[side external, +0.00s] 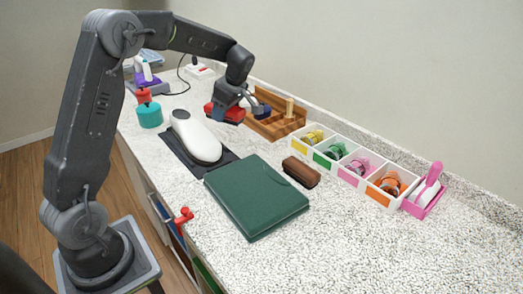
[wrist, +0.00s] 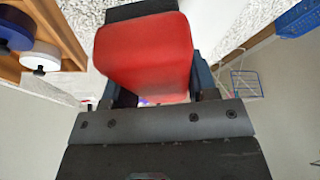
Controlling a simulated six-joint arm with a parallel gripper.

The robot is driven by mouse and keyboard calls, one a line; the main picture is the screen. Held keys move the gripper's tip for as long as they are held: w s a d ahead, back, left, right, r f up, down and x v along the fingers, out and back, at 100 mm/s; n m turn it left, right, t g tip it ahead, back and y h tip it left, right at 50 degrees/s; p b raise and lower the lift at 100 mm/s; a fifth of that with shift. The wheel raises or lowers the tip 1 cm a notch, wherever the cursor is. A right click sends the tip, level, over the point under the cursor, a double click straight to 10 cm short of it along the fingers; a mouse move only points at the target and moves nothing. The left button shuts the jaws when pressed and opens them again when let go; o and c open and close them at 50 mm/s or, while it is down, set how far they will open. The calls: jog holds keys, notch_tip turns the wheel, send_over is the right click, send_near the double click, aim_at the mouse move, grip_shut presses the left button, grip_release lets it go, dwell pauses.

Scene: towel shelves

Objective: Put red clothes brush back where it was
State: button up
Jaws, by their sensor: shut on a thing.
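The red clothes brush (side external: 224,115) is held above the counter, in front of the wooden divided tray. It also fills the upper middle of the wrist view (wrist: 145,55), with a dark strip along its far edge. My gripper (side external: 229,104) is shut on it, with one finger on each side in the wrist view (wrist: 157,88). The wooden divided tray (side external: 262,131) stands just right of the brush and partly behind my gripper. A brown brush (side external: 300,172) lies on the counter behind the green case. Whether the red brush touches the tray cannot be told.
A white rounded device (side external: 196,138) on a dark pad and a green case (side external: 257,197) lie in front. White bins with coloured rolls (side external: 335,151) and a pink lint roller (side external: 428,182) line the wall. A teal cylinder (side external: 150,116) stands left. The right front counter is clear.

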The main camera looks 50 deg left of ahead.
send_over(258, 151)
jog(key=d, duration=0.1)
jog(key=f, duration=0.6)
jog(key=shift+w+d+f, duration=0.1)
jog(key=shift+w+f, duration=0.15)
jog(key=shift+f, duration=2.1)
jog(key=shift+f, duration=0.15)
jog(key=o, duration=0.6)
